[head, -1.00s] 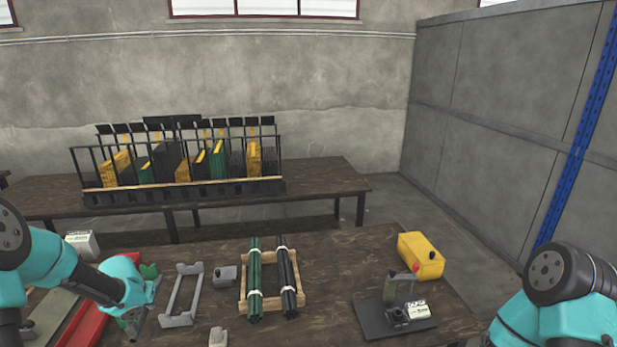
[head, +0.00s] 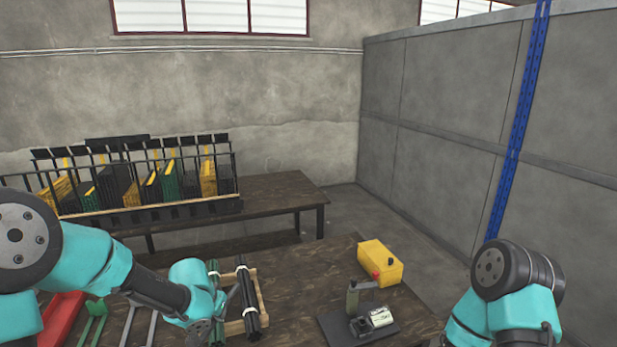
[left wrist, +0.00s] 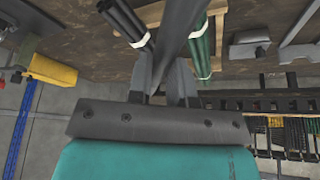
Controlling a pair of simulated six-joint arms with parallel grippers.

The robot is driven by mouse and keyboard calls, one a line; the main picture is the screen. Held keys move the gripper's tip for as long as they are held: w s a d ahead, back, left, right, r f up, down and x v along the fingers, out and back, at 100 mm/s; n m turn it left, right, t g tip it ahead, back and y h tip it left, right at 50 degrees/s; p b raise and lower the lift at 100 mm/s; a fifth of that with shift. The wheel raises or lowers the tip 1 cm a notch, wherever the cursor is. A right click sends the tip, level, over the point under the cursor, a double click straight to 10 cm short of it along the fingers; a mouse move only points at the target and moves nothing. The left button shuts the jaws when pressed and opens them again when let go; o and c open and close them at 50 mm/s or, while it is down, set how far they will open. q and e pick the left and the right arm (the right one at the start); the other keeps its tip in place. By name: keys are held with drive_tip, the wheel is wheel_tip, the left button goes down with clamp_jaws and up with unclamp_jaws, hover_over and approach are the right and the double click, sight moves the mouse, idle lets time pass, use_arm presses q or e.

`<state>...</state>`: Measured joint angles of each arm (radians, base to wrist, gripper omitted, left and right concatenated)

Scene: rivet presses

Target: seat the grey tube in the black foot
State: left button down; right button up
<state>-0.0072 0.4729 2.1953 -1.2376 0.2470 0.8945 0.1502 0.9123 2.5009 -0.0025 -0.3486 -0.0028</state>
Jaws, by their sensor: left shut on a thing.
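My left gripper (left wrist: 165,84) is shut on a grey tube (left wrist: 184,22), which runs up out of the top of the left wrist view. In the head view my left wrist is over the rod bundles, and the tube cannot be made out clearly there. A black base plate (head: 335,331) stands on the table at the right, with a grey upright post (head: 352,301) and a small white-labelled block (head: 380,317). I cannot tell whether this plate is the black foot. The gripper is well to its left. My right gripper is out of view.
A green rod bundle (left wrist: 204,50) and a black rod bundle (head: 246,292) lie on a wooden pallet beneath my left gripper. A yellow box (head: 381,262) stands behind the base plate. Table between bundles and plate is clear. A rack (head: 150,215) stands on the back table.

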use_arm(q)
drive_tip(key=shift+m, duration=0.4)
drive_tip(key=d, duration=0.4)
drive_tip(key=shift+s+d+r, duration=0.1)
drive_tip(key=shift+s+r, duration=0.1)
drive_tip(key=shift+r, duration=0.2)
